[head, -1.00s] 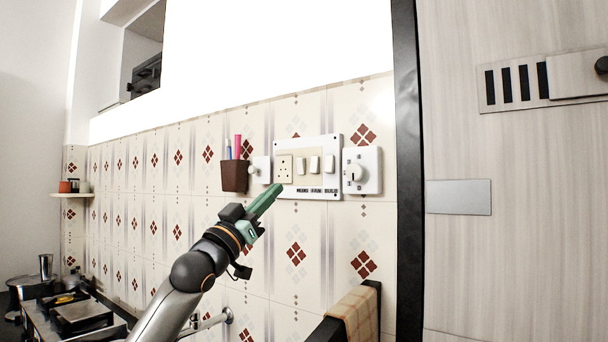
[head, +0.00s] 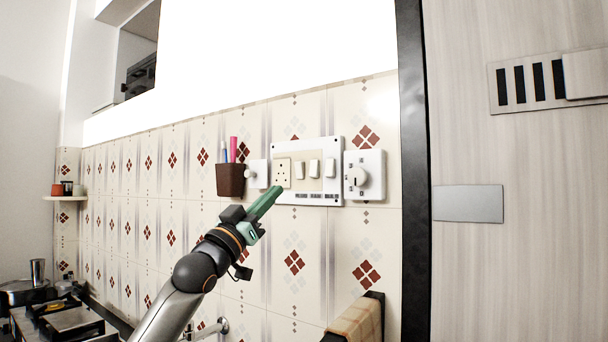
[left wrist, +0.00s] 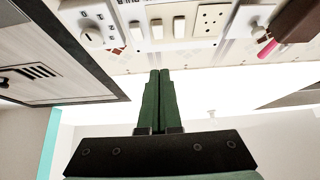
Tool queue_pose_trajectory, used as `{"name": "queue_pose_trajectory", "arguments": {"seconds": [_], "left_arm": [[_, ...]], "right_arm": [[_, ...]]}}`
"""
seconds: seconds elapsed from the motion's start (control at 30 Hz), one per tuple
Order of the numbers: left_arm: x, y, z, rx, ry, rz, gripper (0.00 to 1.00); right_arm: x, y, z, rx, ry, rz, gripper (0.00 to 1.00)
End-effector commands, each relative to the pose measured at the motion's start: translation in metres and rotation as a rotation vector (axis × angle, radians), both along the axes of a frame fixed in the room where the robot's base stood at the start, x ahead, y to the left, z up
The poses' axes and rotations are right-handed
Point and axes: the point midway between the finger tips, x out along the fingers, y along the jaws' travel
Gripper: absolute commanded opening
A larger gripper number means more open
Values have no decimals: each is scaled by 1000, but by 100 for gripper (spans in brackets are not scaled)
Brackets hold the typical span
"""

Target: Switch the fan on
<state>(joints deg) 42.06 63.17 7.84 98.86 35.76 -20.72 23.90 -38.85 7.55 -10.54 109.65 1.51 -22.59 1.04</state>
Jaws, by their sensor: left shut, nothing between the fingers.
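A white switch panel (head: 321,143) is on the tiled wall, with a round-pin socket (head: 282,173) at its left and three rocker switches (head: 314,168) to the right of it. A separate white plate with a round dial (head: 356,177) is right of the panel. My left gripper (head: 279,189) is shut and empty, its green tips overlapping the panel's lower left below the socket. In the left wrist view the fingers (left wrist: 160,73) point at the wall below the switches (left wrist: 157,28); a gap shows between tips and switches. Which switch is the fan's is unreadable. My right gripper is not in view.
A brown cup with pens (head: 230,181) and a small white knob plate (head: 257,174) are left of the panel. A dark door frame (head: 411,180) stands to the right. A stove is at lower left.

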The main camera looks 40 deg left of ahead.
Motion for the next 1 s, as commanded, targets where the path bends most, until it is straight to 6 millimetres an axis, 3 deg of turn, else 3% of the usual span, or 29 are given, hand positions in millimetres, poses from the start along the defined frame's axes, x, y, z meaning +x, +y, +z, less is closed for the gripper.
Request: {"name": "queue_pose_trajectory", "arguments": {"seconds": [0.03,0.47,0.7,1.0], "left_arm": [[5,1,10,-2,-2,0,0],[71,8,58,-1,-1,0,0],[103,11,48,1,1,1,0],[112,12,43,3,0,1,0]], "right_arm": [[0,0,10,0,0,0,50],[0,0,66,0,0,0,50],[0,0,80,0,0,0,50],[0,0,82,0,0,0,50]]}}
